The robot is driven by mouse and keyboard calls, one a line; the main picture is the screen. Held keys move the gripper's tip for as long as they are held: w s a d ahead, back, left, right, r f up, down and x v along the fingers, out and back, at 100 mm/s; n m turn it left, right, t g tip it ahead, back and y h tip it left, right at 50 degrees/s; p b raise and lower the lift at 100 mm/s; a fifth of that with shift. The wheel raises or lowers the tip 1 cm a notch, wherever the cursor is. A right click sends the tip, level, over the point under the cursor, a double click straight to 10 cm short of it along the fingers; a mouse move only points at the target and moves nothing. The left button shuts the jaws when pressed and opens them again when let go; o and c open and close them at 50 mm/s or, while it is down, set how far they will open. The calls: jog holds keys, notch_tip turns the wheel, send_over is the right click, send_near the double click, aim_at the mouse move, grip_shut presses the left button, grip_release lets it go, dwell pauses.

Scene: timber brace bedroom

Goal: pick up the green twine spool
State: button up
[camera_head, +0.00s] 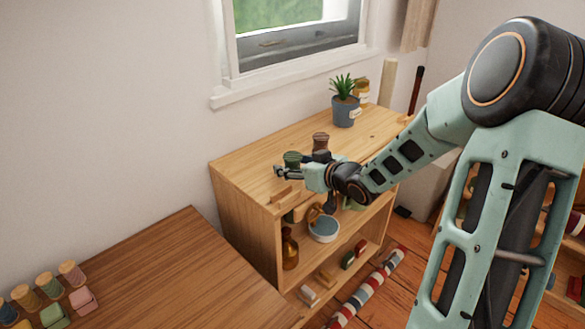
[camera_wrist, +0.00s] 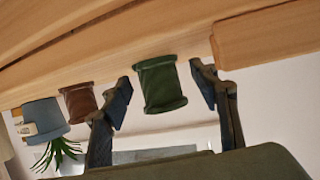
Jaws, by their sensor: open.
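The green twine spool (camera_head: 292,159) stands on the top of the light wooden shelf unit (camera_head: 240,172), near its left part. In the wrist view the green spool (camera_wrist: 160,84) shows between the two fingertips of my gripper (camera_wrist: 162,88). The fingers are apart, with a gap on each side of the spool. In the head view my gripper (camera_head: 287,173) is at the shelf top beside the spool and partly covers its lower part. Whether the fingers reach fully around the spool I cannot tell.
A brown spool (camera_head: 320,142) stands close behind the green one. A potted plant (camera_head: 345,108) and a yellow jar (camera_head: 361,92) stand farther back. A small wooden block (camera_head: 282,194) lies near the shelf's front edge. Lower shelves hold a bowl (camera_head: 324,229) and a brown bottle (camera_head: 290,252).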

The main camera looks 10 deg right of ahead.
jog(key=shift+c, duration=0.3)
jog(key=c, duration=1.2)
jog(key=shift+r, duration=0.1)
